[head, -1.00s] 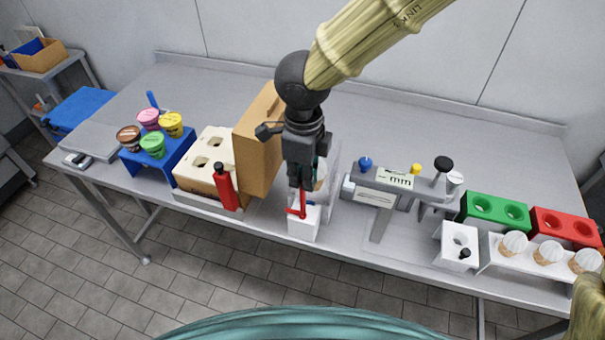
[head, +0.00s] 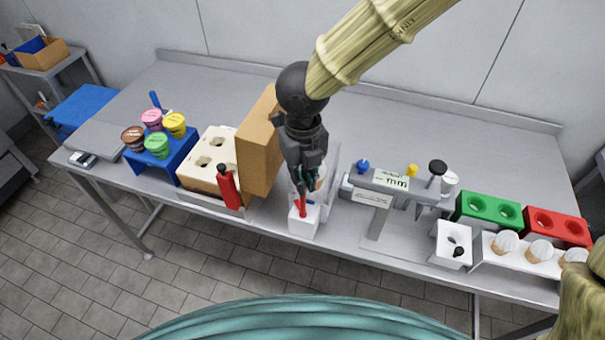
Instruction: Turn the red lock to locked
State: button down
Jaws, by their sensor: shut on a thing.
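The red lock (head: 303,208) is a small red lever on the front of a white block (head: 304,222) at the table's front edge, in the head view. It now points roughly up and down in the picture. My gripper (head: 302,188) reaches down from above and is shut on the red lock. The fingers hide the upper part of the lever. Behind the block is a clear case (head: 331,178), partly hidden by my gripper.
A tan box (head: 258,150) stands upright close to the left of my gripper. A red bottle (head: 228,188) is by a cream holder further left. A grey gauge stand (head: 391,182) is to the right. The table's back is clear.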

jog(key=m, duration=0.4)
jog(key=shift+f+m, duration=0.15)
jog(key=shift+m, duration=1.95)
jog(key=c, duration=1.6)
grip_release()
jog(key=shift+o, duration=0.2)
notch_tip(320, 180, up, 12)
jog(key=shift+w, duration=0.1)
